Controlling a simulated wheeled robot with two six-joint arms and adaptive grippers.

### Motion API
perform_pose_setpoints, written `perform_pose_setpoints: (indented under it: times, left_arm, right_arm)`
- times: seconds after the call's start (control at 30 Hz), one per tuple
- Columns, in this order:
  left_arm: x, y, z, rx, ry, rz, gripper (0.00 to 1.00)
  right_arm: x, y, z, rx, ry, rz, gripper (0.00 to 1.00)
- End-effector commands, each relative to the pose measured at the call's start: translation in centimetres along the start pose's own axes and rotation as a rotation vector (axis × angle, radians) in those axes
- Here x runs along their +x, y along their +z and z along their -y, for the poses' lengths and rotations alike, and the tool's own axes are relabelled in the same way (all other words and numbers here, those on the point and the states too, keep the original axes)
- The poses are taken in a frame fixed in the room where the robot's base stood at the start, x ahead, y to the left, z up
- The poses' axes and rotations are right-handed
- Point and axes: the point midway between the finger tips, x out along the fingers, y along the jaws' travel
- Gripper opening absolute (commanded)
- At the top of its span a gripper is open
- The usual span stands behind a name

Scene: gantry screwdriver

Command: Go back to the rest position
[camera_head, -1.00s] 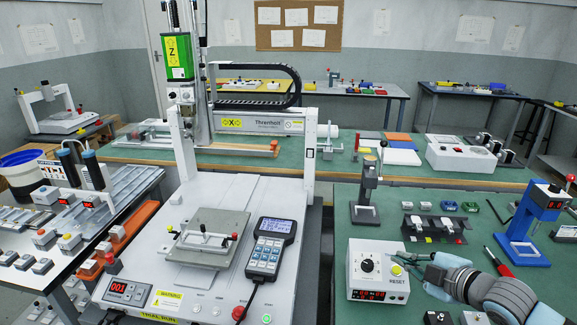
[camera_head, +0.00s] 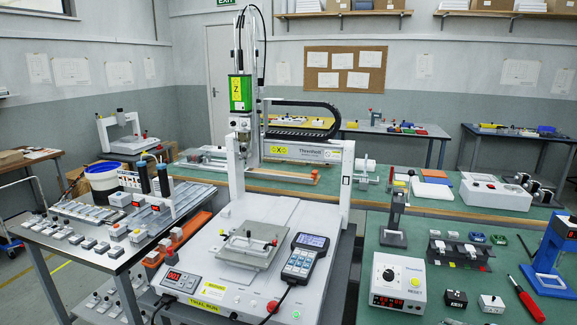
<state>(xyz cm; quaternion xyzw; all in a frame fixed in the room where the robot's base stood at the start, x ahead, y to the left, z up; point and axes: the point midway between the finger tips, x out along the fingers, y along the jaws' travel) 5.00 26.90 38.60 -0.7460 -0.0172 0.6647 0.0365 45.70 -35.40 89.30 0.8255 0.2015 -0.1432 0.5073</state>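Neither of my grippers shows in the head view now. The gantry screwdriver machine (camera_head: 240,92) stands upright in the middle, with its green Z unit above the white base. A grey fixture plate (camera_head: 247,246) with a clamp lies on that base. A handheld pendant (camera_head: 304,257) with a lit screen lies at the base's right side. A white control box (camera_head: 398,283) with a dial and a RESET label stands on the green bench (camera_head: 462,290) at the right.
A steel table (camera_head: 108,262) with rows of small switches is at the left. A red screwdriver (camera_head: 526,298), a black toggle-clamp stand (camera_head: 394,222) and a blue press (camera_head: 551,260) are on the right bench. Open floor shows at the far left.

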Motion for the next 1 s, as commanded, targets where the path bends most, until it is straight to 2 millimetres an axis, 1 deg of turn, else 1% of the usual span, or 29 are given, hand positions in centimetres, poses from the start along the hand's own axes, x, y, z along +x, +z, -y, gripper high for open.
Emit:
perform_pose_setpoints:
  times: [0.03,0.17,0.27,0.33,0.47,0.5,0.57,0.6,0.67,0.7,0.77,0.8,0.87,0.9,0.97,1.0]
  left_arm:
    - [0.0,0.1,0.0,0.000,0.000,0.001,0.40]
    - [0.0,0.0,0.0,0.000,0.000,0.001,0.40]
    - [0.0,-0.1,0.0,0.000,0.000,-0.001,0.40]
    - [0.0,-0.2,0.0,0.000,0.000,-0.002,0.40]
    - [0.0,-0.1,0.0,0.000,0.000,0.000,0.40]
    - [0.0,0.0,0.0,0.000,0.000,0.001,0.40]
    - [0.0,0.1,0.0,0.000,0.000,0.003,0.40]
    - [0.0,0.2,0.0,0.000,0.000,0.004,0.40]
    - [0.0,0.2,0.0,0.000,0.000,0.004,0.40]
    - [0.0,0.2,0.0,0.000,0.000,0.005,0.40]
    - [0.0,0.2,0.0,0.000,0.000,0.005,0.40]
    - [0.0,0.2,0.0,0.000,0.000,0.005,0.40]
    - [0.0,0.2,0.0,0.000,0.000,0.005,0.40]
    - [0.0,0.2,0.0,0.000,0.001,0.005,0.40]
    - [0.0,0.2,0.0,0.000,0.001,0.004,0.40]
    - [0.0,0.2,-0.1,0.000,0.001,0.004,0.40]
  right_arm:
    - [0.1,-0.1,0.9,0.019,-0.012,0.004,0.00]
    - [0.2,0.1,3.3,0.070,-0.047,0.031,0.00]
    - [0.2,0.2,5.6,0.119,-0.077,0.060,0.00]
    - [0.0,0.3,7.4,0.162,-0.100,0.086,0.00]
    - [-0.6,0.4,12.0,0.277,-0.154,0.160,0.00]
    - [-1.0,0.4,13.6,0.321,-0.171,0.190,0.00]
    - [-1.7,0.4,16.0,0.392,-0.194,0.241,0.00]
    - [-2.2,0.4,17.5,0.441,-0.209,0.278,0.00]
    - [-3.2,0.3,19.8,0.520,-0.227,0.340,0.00]
    - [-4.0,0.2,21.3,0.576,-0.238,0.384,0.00]
    - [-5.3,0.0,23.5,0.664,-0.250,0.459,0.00]
    - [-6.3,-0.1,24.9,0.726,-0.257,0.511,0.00]
    - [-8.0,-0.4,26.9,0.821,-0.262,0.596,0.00]
    - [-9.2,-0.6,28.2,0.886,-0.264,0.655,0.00]
    - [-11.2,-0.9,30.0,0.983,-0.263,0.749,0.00]
    - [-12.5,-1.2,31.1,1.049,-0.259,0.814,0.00]
